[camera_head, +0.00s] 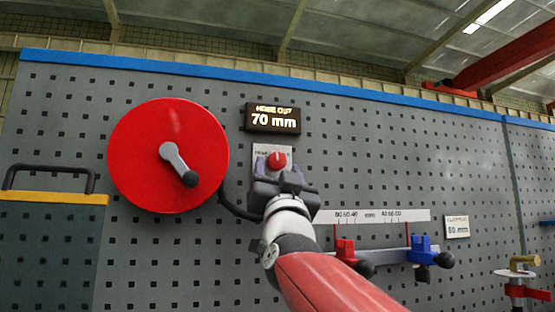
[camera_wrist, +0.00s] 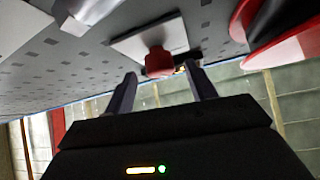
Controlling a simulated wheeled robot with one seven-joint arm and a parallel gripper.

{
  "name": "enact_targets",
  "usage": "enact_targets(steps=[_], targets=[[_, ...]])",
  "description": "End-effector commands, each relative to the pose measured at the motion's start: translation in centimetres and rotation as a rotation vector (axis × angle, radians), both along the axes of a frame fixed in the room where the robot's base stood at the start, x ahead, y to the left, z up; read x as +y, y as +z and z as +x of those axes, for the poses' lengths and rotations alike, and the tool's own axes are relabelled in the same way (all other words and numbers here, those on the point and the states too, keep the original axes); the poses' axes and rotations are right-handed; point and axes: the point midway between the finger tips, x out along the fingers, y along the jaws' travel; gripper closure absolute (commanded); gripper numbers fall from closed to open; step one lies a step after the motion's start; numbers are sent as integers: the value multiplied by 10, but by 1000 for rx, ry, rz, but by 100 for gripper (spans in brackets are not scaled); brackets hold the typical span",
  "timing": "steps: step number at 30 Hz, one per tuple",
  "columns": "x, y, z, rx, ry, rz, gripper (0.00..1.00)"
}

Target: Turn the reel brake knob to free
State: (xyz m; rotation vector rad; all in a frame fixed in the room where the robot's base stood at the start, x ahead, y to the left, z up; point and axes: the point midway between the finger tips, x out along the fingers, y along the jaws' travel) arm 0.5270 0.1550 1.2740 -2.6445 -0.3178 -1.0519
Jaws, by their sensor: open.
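The red brake knob (camera_head: 277,160) sits on a small pale plate (camera_head: 285,149) on the grey pegboard, right of the reel. Lettering on the plate is mostly covered by my gripper and too small to read. My gripper (camera_head: 269,161) is in front of the knob, its fingers open on either side of it in the head view. In the wrist view the knob (camera_wrist: 159,62) shows just beyond and between the open fingertips (camera_wrist: 161,74), with no clear contact. The red hose reel (camera_head: 130,150) with a grey crank and dark handle is at left. A display (camera_head: 272,119) reads "HOSE OUT 70 mm".
A scale strip (camera_head: 400,214) with a rail carrying a red slider (camera_head: 345,249) and a blue slider (camera_head: 422,250) lies right below my gripper. A dark hose (camera_head: 236,207) curves from the reel behind my gripper. A grey bin (camera_head: 50,250) stands at lower left.

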Motion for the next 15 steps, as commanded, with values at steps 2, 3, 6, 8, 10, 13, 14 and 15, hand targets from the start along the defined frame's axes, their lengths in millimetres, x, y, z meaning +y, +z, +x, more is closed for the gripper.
enact_targets(steps=[2, 3, 6, 8, 10, 13, 14, 15], targets=[[1, 8, 6, 0, 0, 0, 44], [1, 9, 9, 1, 0, 0, 44], [1, 11, 11, -1, 0, 0, 44], [1, 12, 12, -1, 0, 0, 44], [1, 11, 11, -1, 0, 0, 44], [1, 11, 11, -1, 0, 0, 44], [1, 11, 11, -1, 0, 0, 47], [1, 11, 11, -1, 0, 0, 52]])
